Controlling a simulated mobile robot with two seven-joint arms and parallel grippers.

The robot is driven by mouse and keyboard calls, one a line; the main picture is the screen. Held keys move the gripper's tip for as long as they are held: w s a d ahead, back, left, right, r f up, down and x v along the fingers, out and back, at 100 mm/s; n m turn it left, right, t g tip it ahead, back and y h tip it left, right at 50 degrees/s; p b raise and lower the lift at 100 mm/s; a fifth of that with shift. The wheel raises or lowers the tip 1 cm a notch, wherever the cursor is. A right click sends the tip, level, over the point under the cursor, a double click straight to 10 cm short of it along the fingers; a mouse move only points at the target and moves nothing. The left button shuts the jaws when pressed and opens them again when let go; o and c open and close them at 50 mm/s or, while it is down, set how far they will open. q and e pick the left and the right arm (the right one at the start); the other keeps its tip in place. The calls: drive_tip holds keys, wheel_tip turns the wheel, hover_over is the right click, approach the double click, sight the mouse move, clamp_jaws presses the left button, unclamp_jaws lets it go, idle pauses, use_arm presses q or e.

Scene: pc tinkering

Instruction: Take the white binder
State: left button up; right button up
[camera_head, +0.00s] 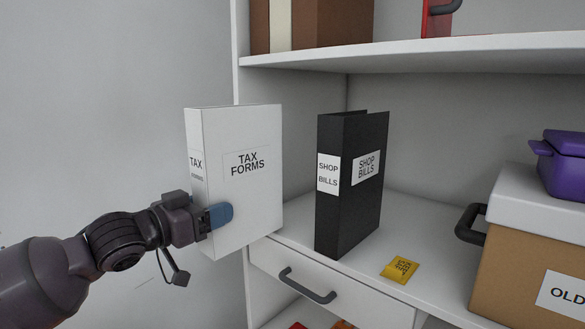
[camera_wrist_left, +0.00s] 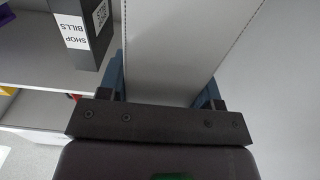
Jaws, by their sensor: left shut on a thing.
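The white binder (camera_head: 243,195) is labelled "TAX FORMS" and stands upright at the left end of the shelf, partly out past its front edge. My left gripper (camera_head: 216,217) is shut on its lower spine side, with a blue fingertip on the label face. In the left wrist view the binder (camera_wrist_left: 175,45) lies between the two blue fingers of the gripper (camera_wrist_left: 163,88). The binder's far side and the second finger are hidden in the head view. My right gripper is not in view.
A black "SHOP BILLS" binder (camera_head: 350,190) stands close to the right on the shelf (camera_head: 425,225). A cardboard box (camera_head: 530,265) with a purple container (camera_head: 562,163) is further right. A drawer handle (camera_head: 307,286) sits below. Open space lies left.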

use_arm(q)
drive_tip(key=shift+n+t+y, duration=0.4)
drive_tip(key=shift+y, duration=0.1)
drive_tip(key=s+a, duration=0.1)
drive_tip(key=a, duration=0.1)
drive_tip(key=s+a, duration=0.2)
drive_tip(key=s+a+r, duration=0.1)
drive_tip(key=a, duration=0.1)
drive_tip(key=shift+s+r, duration=0.1)
drive_tip(key=shift+s, duration=0.25)
drive_tip(key=shift+w+d+r, duration=0.1)
drive_tip(key=shift+w+r, duration=0.05)
drive_tip(key=shift+r, duration=0.05)
drive_tip(key=s+a+f+n+t+y+b, duration=0.1)
drive_tip(key=f+y, duration=0.3)
drive_tip(key=f, duration=0.5)
drive_tip(key=s+a+f+n+t+y+b, duration=0.1)
drive_tip(key=s+f+n+y, duration=0.3)
drive_tip(key=f, duration=0.6)
drive_tip(key=s+a+f+n+t+y+b, duration=0.1)
drive_tip(key=s+f+n+t+y, duration=0.1)
drive_tip(key=f, duration=0.8)
drive_tip(key=shift+s+n+y, duration=0.6)
drive_tip(key=shift+s+y, duration=0.15)
drive_tip(key=shift+y, duration=0.15)
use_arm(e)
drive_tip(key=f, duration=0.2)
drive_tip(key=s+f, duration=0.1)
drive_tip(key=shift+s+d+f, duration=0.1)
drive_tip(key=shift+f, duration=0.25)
